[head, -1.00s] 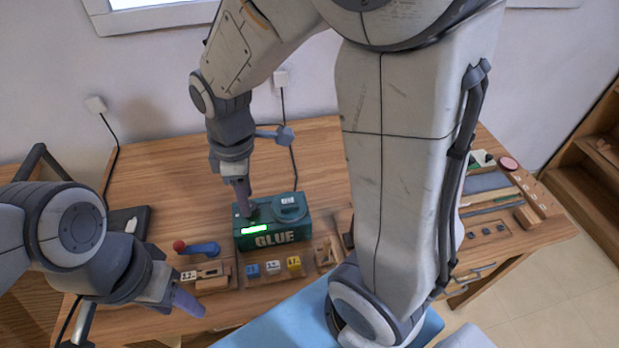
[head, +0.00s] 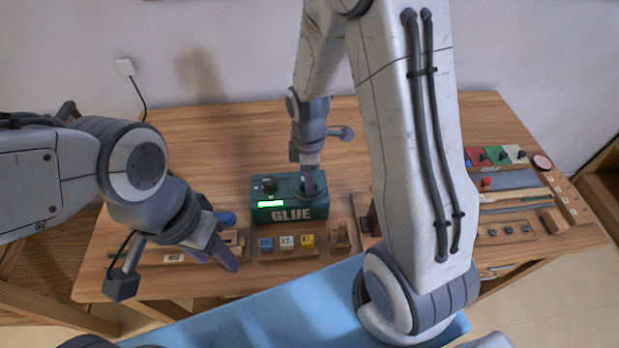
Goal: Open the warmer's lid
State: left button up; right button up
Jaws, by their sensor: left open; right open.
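The warmer is a green box (head: 262,209) marked GLUE, with a lit green display and a dark knob on its top left. Its round lid (head: 283,184) is on the right of the top and is partly hidden by my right gripper (head: 310,190). The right gripper points down at the lid; whether it touches cannot be told. The lid looks closed. My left gripper (head: 228,254) is open and empty, over the front left of the bench, apart from the warmer.
The wooden bench (head: 220,130) is clear behind the warmer. Small blue, white and yellow blocks (head: 286,242) sit in a tray in front. Tools and coloured pieces (head: 500,158) lie at the right. A blue surface (head: 270,305) is along the front.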

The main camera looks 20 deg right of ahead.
jog(key=shift+f, duration=0.2)
jog(key=shift+c, duration=0.3)
grip_shut()
dwell(1.1)
